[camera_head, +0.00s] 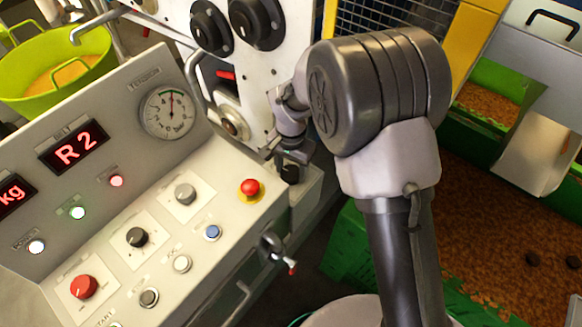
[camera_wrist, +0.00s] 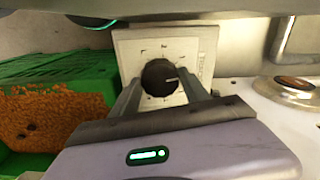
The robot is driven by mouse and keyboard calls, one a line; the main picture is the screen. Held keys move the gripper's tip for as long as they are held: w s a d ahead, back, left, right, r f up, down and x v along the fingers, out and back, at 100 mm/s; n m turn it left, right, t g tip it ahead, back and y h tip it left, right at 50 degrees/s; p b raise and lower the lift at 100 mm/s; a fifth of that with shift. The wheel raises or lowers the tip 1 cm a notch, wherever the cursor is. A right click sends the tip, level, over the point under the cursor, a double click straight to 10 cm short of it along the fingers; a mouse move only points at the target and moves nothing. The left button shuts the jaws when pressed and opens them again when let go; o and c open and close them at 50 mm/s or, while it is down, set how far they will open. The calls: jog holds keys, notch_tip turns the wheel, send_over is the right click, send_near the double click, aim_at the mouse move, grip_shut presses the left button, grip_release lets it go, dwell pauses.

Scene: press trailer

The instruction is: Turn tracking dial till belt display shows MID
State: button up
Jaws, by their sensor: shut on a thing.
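The belt display (camera_head: 74,150) on the sloped panel reads "R 2" in red, in the head view. The tracking dial, a round black knob (camera_wrist: 159,76) with a light pointer line, sits on a square white plate (camera_wrist: 200,52) with marks in the wrist view. The line points to the right and slightly up. My gripper (camera_wrist: 160,84) has a finger on each side of the knob and is shut on it. In the head view my gripper (camera_head: 291,160) is at the panel's right end, and hides most of the dial.
A red emergency button (camera_head: 250,188), a pressure gauge (camera_head: 171,112) and several knobs and buttons cover the panel left of my gripper. A small red-tipped handle (camera_head: 291,267) sticks out from its front. Green crates (camera_head: 352,245) of brown pulp stand to the right.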

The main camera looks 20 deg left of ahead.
aim_at(291, 172)
jog(key=n+p, duration=0.2)
jog(key=n, duration=0.5)
jog(key=shift+r, duration=0.1)
jog(key=n+p, duration=0.1)
jog(key=n, duration=0.5)
jog(key=shift+n+p, duration=0.3)
jog(key=shift+p, duration=0.05)
dwell(0.3)
jog(key=o, duration=1.4)
jog(key=shift+c, duration=0.2)
notch_tip(291, 172, up, 17)
jog(key=p, duration=0.4)
jog(key=shift+r, duration=0.15)
